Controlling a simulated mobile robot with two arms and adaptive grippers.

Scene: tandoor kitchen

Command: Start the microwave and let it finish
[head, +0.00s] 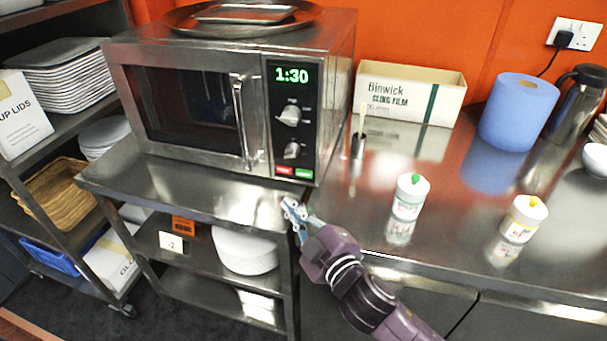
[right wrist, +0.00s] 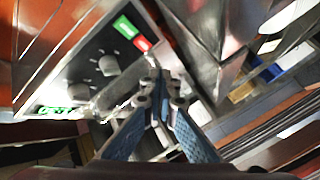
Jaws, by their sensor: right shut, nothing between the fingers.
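The steel microwave (head: 225,90) stands on a steel shelf at the left, its door shut. Its green display (head: 291,75) reads 1:30. Two knobs sit below the display, the upper knob (head: 290,115) and the lower knob (head: 291,150). Under them are a red button (head: 284,170) and a green button (head: 304,173); the green button also shows in the right wrist view (right wrist: 125,27). My right gripper (head: 290,205) is shut and empty, below and in front of these buttons and apart from them. My left gripper is not in view.
A metal tray (head: 240,27) lies on the microwave. On the right counter are a cling film box (head: 408,92), a blue paper roll (head: 518,112), a green-topped tub (head: 409,197) and a yellow-topped tub (head: 523,219). A shelf rack with plates (head: 68,80) stands at the left.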

